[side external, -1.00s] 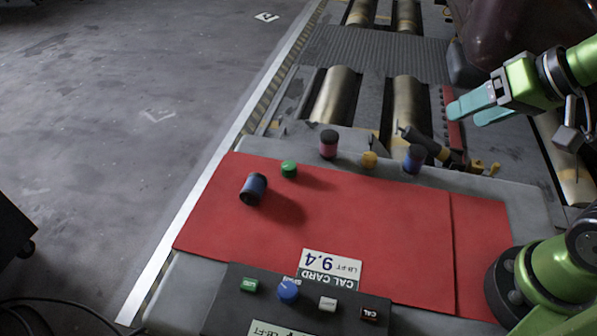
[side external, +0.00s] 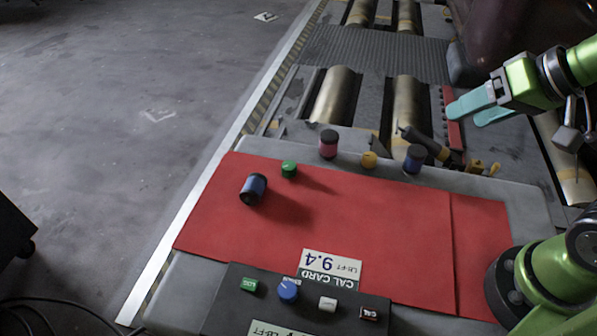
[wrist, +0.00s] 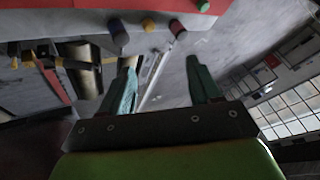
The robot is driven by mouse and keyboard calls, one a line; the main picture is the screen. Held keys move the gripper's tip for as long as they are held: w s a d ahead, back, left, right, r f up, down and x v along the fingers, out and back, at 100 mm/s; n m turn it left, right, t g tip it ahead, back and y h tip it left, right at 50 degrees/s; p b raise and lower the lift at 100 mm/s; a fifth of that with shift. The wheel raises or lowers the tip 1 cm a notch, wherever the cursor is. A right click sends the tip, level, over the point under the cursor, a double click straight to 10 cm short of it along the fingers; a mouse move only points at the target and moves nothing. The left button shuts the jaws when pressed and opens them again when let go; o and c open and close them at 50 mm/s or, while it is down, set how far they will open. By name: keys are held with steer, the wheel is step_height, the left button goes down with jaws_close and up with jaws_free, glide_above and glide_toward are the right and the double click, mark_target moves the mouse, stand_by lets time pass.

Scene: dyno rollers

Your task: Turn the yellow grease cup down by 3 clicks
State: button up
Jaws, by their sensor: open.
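The yellow grease cup (side external: 369,160) is a small yellow cap at the back edge of the red mat, between a red-and-black cylinder and a blue-and-black cylinder. It also shows at the top of the wrist view (wrist: 149,24). My gripper (side external: 463,115) has teal fingers, which are apart and empty. It is up and to the right of the grease cup, well clear of it. In the wrist view the two fingers (wrist: 160,65) are spread with nothing between them.
The red-and-black cylinder (side external: 328,145) and blue-and-black cylinder (side external: 414,158) flank the cup. A torque tool (side external: 425,142) lies right of the cup. A control panel (side external: 240,310) is in front.

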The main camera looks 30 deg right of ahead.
steer(key=n+g+h, duration=0.2)
steer(key=g, duration=0.5)
glide_toward(370, 155)
step_height(370, 155, down, 9)
steer(key=shift+w+f, duration=0.1)
steer(key=shift+f, duration=0.05)
steer(key=shift+c, duration=0.3)
steer(key=c, duration=1)
